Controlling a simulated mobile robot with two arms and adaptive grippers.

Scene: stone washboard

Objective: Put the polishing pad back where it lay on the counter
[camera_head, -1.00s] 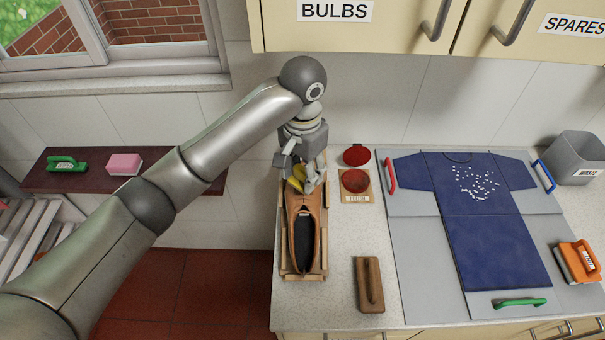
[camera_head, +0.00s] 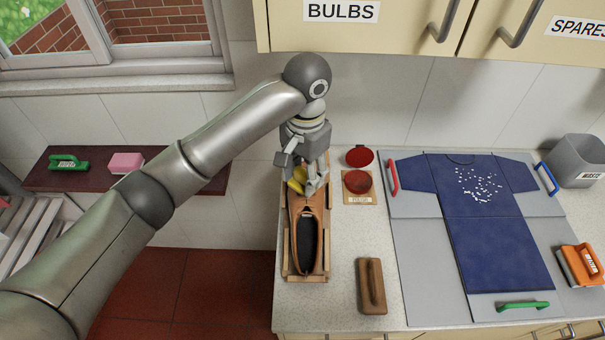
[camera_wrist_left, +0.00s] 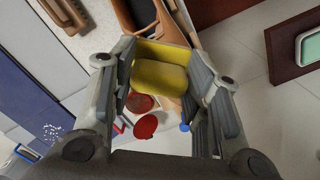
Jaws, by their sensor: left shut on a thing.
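The yellow polishing pad (camera_wrist_left: 160,75) is between the fingers of my left gripper (camera_wrist_left: 163,90), which is shut on it. In the head view the pad (camera_head: 297,181) shows partly behind the fingers of my left gripper (camera_head: 305,178), at the toe end of a brown shoe (camera_head: 311,215). The shoe lies in a wooden holder (camera_head: 290,270) at the counter's left end. Whether the pad touches the shoe I cannot tell. My right gripper is not in view.
A red polish tin (camera_head: 357,181) and its lid (camera_head: 359,156) are right of the shoe. A wooden brush (camera_head: 372,286) lies in front. A folding board (camera_head: 412,260) holds a blue shirt (camera_head: 495,240). Bare counter (camera_head: 335,300) lies between the shoe holder and brush.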

